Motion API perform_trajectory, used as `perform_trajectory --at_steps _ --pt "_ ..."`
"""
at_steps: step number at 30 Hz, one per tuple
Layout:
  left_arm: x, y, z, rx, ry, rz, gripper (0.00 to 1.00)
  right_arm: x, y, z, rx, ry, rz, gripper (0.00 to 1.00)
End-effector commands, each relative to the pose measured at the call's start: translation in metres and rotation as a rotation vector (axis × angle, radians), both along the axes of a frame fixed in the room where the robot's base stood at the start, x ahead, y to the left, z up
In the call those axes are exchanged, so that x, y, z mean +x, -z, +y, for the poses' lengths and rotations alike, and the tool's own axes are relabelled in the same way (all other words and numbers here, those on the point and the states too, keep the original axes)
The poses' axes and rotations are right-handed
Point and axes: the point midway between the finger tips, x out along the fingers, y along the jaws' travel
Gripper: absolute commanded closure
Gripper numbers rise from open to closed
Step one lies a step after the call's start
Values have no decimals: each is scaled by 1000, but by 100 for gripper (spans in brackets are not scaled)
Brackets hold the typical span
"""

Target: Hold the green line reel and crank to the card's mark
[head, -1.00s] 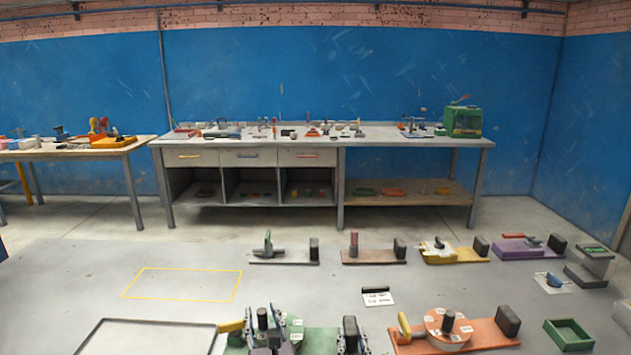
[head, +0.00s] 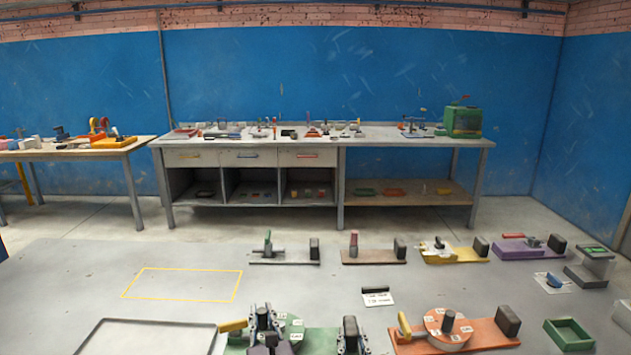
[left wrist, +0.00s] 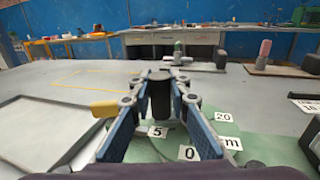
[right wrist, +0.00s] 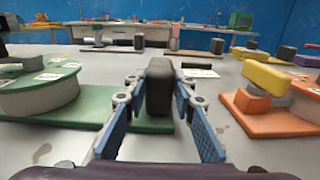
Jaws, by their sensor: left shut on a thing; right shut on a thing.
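The green line reel (head: 292,345) stands at the bottom of the head view, with white labels on its round top. In the left wrist view its top (left wrist: 203,125) shows labels 5, 0, 20 and m. My left gripper (head: 264,318) is shut on the reel's upright black crank knob (left wrist: 163,98). My right gripper (head: 350,330) is shut on the black block (right wrist: 159,88) at the right end of the reel's green base (right wrist: 145,124). A white card (head: 379,298) lies behind the reel; its writing is too small to read fully. A yellow handle (head: 232,326) sits left of the reel.
An orange reel (head: 447,325) stands close on the right, with a green tray (head: 568,334) beyond it. Grey, brown, yellow and purple-based devices (head: 374,257) line the back. A dark-rimmed tray (head: 150,322) lies at front left; a yellow-outlined area (head: 183,285) is clear.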

Motion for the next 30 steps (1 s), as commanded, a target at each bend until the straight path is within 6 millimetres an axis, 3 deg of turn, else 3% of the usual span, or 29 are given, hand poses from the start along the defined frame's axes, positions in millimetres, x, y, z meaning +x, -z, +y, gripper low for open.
perform_trajectory --at_steps 30 --pt "30 1 -1 2 711 0 100 0 -1 1 0 -2 -1 100"
